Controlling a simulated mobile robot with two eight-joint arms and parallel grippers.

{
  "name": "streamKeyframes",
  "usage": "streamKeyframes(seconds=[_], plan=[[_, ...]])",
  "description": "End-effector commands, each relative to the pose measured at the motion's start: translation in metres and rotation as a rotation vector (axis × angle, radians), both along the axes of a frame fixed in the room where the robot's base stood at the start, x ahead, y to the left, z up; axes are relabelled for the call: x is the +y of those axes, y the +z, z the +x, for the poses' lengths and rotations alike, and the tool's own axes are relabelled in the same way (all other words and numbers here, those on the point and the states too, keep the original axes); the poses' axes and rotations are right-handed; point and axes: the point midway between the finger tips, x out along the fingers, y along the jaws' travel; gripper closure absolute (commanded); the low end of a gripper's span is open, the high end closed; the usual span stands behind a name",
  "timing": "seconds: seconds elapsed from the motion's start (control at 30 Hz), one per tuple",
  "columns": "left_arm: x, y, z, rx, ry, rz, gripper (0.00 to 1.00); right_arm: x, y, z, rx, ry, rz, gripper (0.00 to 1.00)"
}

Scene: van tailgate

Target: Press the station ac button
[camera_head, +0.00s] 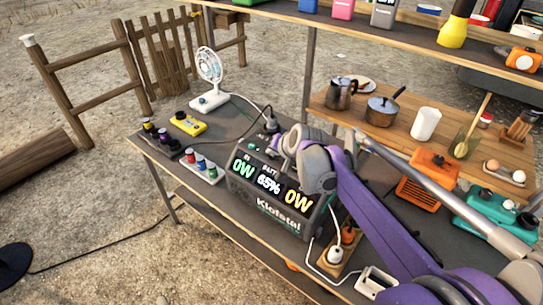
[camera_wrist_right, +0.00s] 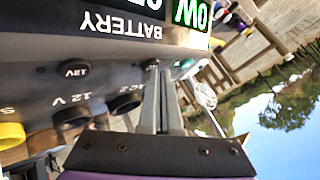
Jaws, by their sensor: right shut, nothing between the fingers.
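The power station (camera_head: 262,198), a dark box labelled Klofstal, stands on the dark table. Its lit display (camera_head: 268,182) reads 0W, 65% and 0W. My right gripper (camera_wrist_right: 160,72) is shut and empty. In the wrist view its fingertips are right at the station's panel, close to a small round button-like part (camera_wrist_right: 185,65); I cannot tell whether they touch. In the head view my right wrist covers the station's top right corner. The AC button cannot be made out for certain. My left gripper is not in view.
A white fan (camera_head: 209,80), a yellow device (camera_head: 187,123) and several small coloured bottles stand left of the station. A power strip (camera_head: 345,250) with plugs lies to its right. A wooden shelf (camera_head: 340,114) with pots is behind; another shelf hangs above.

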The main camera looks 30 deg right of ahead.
Motion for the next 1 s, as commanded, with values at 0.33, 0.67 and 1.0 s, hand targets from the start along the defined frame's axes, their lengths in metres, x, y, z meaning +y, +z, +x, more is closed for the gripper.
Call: streamKeyframes(seconds=[0.33, 0.67, 1.0], plan=[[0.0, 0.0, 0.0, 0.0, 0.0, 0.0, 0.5, 0.0, 0.0, 0.0, 0.0, 0.0, 0.0, 1.0], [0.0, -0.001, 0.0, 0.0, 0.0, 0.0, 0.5, 0.0, -0.003, 0.0, 0.0, 0.0, 0.0, 1.0], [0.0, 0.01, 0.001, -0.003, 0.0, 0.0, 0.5, 0.0, 0.009, 0.0, 0.0, 0.0, 0.0, 1.0]])
